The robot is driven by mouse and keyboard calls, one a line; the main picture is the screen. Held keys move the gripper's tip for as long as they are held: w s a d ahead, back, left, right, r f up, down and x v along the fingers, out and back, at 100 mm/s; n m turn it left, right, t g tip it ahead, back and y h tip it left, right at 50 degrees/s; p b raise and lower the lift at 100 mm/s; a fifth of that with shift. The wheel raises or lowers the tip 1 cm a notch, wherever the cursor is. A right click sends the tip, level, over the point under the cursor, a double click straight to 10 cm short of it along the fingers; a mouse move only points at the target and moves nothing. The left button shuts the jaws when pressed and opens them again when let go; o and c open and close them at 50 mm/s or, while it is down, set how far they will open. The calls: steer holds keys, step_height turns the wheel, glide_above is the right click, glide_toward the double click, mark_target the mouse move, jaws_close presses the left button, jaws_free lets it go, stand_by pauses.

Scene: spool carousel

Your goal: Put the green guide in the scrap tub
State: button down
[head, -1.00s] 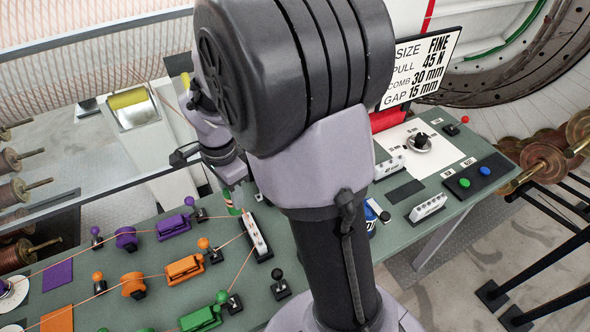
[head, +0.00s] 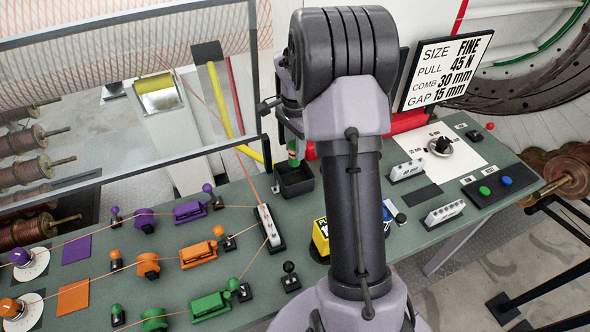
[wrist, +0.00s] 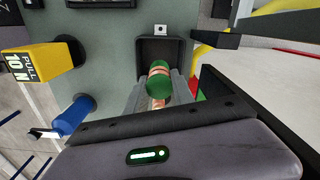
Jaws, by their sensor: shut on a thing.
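My gripper (wrist: 160,98) is shut on the green guide (wrist: 158,80), a rounded green piece with copper-coloured bands. The black, open-topped scrap tub (wrist: 146,46) lies just beyond the guide in the wrist view, and the guide overlaps its opening. In the head view the guide (head: 293,149) shows as a small green and copper piece below my gripper (head: 292,138), above the scrap tub (head: 296,188) at the table's back edge. My arm hides part of the area to the right. I cannot tell the exact height of the guide over the tub.
A yellow block (head: 320,236) and a blue item (wrist: 76,115) stand nearby. A clear guard with a dark frame (head: 130,178) rises along the back edge.

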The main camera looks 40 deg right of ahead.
step_height(320, 180, down, 9)
steer(key=shift+f+b, duration=0.2)
steer(key=shift+b, duration=0.6)
steer(key=shift+f, duration=0.15)
steer(key=c, duration=1.1)
jaws_free()
step_height(320, 180, up, 13)
steer(key=p, duration=0.2)
steer(key=shift+f+p, duration=0.2)
steer(key=shift+p, duration=0.1)
